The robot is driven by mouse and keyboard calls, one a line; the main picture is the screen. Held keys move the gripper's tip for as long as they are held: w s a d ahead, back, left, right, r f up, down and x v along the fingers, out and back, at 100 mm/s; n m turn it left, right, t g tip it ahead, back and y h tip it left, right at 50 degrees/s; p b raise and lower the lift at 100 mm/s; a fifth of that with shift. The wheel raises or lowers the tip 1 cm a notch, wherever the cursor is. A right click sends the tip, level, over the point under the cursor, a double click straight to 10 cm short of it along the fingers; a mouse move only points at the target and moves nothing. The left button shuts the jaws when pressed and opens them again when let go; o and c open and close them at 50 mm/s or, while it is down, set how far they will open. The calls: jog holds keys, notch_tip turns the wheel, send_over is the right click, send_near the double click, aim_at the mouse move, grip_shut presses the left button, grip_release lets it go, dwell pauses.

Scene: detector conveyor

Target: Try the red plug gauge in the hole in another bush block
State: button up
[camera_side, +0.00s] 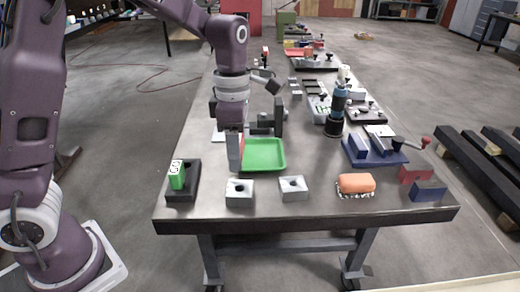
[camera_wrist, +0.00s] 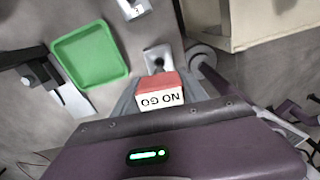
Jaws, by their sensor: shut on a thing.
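My gripper (camera_side: 235,168) points down near the front of the bench, shut on the red plug gauge (camera_wrist: 165,92). The gauge's white face reads NO GO in the wrist view; the side view hides the gauge behind my fingers. One pale bush block (camera_side: 239,193) with a hole stands just in front of and below my gripper. A second bush block (camera_side: 292,188) with a dark hole stands to its right. In the wrist view one block (camera_wrist: 157,58) shows right beyond the gauge, and another (camera_wrist: 133,8) at the top edge. The gauge's lower end is hidden.
A green tray (camera_side: 263,154) lies behind the blocks. A green gauge (camera_side: 177,175) stands in a black holder (camera_side: 182,193) at left. Fixtures and a blue-black tool (camera_side: 336,112) crowd the bench further back.

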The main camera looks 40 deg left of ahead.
jog(key=shift+f, duration=0.1)
send_over(240, 193)
jog(key=w+a, duration=0.1)
jog(key=shift+a+f, duration=0.1)
jog(key=shift+f, duration=2.2)
jog(key=shift+f, duration=1.75)
jog(key=shift+r, duration=0.1)
jog(key=shift+r, duration=1.85)
jog(key=shift+f, duration=1.95)
jog(key=shift+r, duration=1.95)
jog(key=shift+f, duration=1.8)
